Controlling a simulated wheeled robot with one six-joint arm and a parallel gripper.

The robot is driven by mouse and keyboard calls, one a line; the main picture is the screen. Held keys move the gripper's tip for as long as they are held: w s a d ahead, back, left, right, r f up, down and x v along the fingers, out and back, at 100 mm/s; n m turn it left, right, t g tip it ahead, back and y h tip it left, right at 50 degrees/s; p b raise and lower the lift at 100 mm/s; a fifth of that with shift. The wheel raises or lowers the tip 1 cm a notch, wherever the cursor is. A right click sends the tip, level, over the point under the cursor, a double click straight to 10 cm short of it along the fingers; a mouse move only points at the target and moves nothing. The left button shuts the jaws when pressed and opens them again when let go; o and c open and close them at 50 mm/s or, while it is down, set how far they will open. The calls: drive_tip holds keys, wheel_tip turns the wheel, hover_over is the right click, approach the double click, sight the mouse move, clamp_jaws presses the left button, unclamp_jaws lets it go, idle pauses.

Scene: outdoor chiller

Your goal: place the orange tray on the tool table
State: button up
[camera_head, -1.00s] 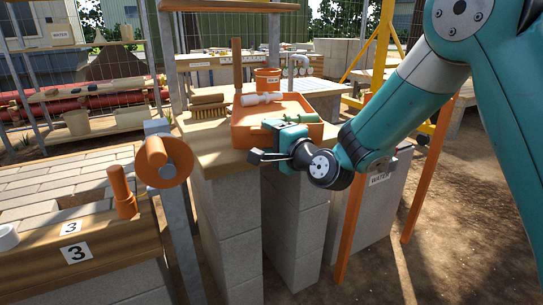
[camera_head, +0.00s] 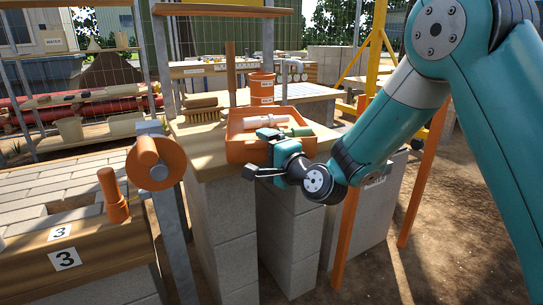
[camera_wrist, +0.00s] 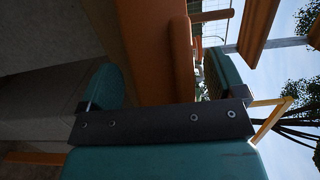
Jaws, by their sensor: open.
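The orange tray (camera_head: 246,152) rests on the wooden top of a block-pillared table (camera_head: 205,160), near its front edge. It holds a pale pipe (camera_head: 264,121) and a green item (camera_head: 300,131). My gripper (camera_head: 268,152) is at the tray's front wall. One teal finger reaches over the rim, and the other is on the near side. In the wrist view, the orange tray wall (camera_wrist: 160,50) lies between the two spread fingers of my gripper (camera_wrist: 165,82). Whether either finger touches the wall cannot be told.
A post with an orange roll (camera_head: 158,163) is at left, beside a brick-topped bench marked 3 (camera_head: 110,258). An orange leg (camera_head: 345,235) stands right of the pillars. Another table (camera_head: 310,92) is behind.

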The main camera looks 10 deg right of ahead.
drive_tip(key=b+v, duration=0.6)
drive_tip(key=v, duration=0.5)
drive_tip(key=s+a+f+n+g+y, duration=0.25)
drive_tip(key=s+a+n+g, duration=0.45)
drive_tip(key=s+n+g, duration=0.45)
drive_tip(key=s+d+f+n+g+h, duration=0.1)
drive_tip(key=s+d+n+g+h, duration=0.1)
drive_tip(key=s, duration=0.5)
drive_tip(key=s+d+f+n+g+h, duration=0.1)
drive_tip(key=s+d+n+g+h, duration=0.1)
drive_tip(key=s+d+n+h, duration=0.2)
drive_tip(key=s+n, duration=0.2)
drive_tip(key=s, duration=0.1)
drive_tip(key=shift+d+f+g, duration=0.2)
drive_tip(key=shift+f+g, duration=0.15)
drive_tip(key=shift+f, duration=0.05)
drive_tip(key=shift+s, duration=0.15)
wheel_tip(320, 180, up, 38)
drive_tip(key=p, duration=3.8)
